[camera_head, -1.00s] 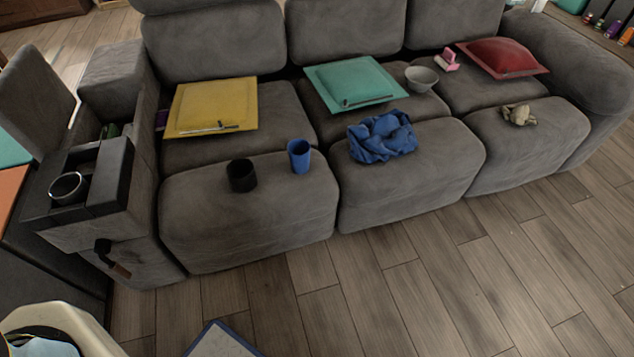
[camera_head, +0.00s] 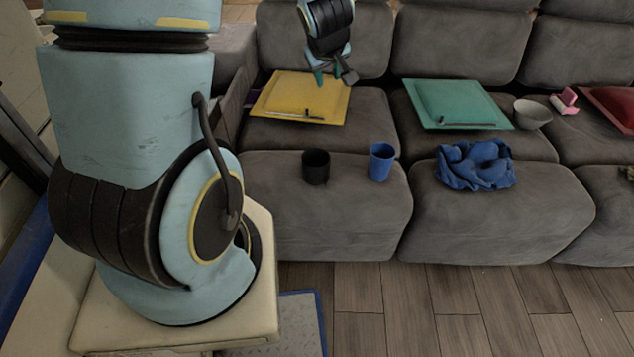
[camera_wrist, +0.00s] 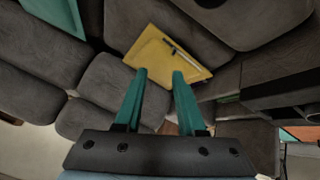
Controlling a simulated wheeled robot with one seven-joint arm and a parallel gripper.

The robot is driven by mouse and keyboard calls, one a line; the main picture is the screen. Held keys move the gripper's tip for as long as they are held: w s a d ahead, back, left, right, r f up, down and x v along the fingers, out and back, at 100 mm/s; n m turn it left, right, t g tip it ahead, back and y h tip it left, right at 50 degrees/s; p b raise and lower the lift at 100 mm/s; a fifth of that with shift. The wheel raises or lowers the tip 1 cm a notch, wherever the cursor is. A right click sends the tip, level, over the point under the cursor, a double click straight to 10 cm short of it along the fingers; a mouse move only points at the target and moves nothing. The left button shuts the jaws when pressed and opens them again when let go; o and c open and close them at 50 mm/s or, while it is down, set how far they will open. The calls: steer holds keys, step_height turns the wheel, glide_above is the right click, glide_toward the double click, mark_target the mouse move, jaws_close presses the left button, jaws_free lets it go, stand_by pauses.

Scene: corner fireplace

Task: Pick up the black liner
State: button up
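A black, open-topped cup-shaped thing (camera_head: 316,167), the only thing here that fits the black liner, stands upright on the front left sofa cushion in the head view. I cannot make it out in the wrist view. My gripper (camera_head: 333,80) is raised over the back of the yellow pillow's seat, behind and apart from the black liner. In the wrist view my gripper (camera_wrist: 159,74) has its two teal fingers spread, with nothing between them.
A blue cup (camera_head: 381,162) stands just right of the liner. A crumpled blue cloth (camera_head: 474,165) lies farther right. A yellow pillow (camera_head: 284,96) and a green pillow (camera_head: 460,104) with thin items on them lie behind, beside a grey bowl (camera_head: 532,113). Wooden floor (camera_head: 460,310) is clear in front.

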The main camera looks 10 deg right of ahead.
steer(key=d+f+n+t+y+b, duration=0.25)
steer(key=d+f+b, duration=0.2)
steer(key=f, duration=0.65)
steer(key=s+a+f+n+g+y+b, duration=0.1)
steer(key=s+a+f+n+y+b, duration=0.15)
steer(key=s+f+y+b, duration=0.5)
steer(key=shift+n, duration=0.5)
steer(key=shift+w+a+f, duration=0.65)
steer(key=shift+a+f, duration=0.35)
steer(key=shift+w+a+f, duration=0.6)
steer(key=shift+a+f, duration=0.4)
steer(key=shift+f, duration=0.05)
steer(key=shift+w+a+f, duration=0.65)
steer(key=shift+a+f, duration=0.35)
jaws_close()
